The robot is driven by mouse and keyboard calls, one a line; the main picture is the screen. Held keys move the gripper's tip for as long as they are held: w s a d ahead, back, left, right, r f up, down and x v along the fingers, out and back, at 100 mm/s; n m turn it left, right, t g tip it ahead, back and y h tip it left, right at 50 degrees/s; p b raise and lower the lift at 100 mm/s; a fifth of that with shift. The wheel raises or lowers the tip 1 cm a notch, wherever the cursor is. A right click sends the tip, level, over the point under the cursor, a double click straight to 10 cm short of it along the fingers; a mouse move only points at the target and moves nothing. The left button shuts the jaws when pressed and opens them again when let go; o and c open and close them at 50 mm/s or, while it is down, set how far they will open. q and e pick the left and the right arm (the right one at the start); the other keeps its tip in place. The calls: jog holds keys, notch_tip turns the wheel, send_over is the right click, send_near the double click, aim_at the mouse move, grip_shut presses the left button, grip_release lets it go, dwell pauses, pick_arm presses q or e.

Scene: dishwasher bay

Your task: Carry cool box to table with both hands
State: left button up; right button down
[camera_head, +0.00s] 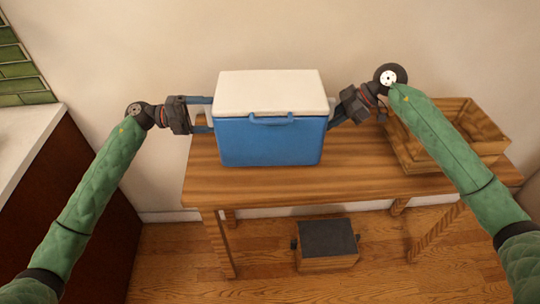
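The blue cool box (270,143) with a white lid (268,92) is upright over the left half of the wooden table (350,180); its bottom appears to be on the tabletop. A blue handle shows across its front. My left gripper (208,115) is at the box's left side, its two fingers spread apart with the tips at or next to the side wall. My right gripper (335,116) is at the box's right side. Its fingertips are partly hidden by the box and wrist, so its opening is unclear.
A wooden crate (408,150) stands on the right end of the table, partly behind my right arm. A small wooden box with a dark top (328,238) is on the floor below the table. A counter (30,135) stands at the left. The wall is close behind.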

pick_arm(q)
jog(key=shift+f, duration=0.15)
pick_arm(e)
jog(key=shift+f, duration=0.2)
pick_arm(q)
jog(key=shift+f+b, duration=2.45)
jog(key=shift+b, duration=0.2)
pick_arm(e)
jog(key=shift+f, duration=2.4)
pick_arm(q)
jog(key=o, duration=0.7)
jog(key=shift+f, duration=0.1)
pick_arm(e)
jog(key=c, duration=1.7)
grip_release()
jog(key=shift+f, duration=0.15)
pick_arm(q)
jog(key=o, duration=0.3)
pick_arm(e)
jog(key=o, duration=0.5)
jog(key=shift+c, duration=0.2)
pick_arm(q)
jog(key=shift+o, duration=0.2)
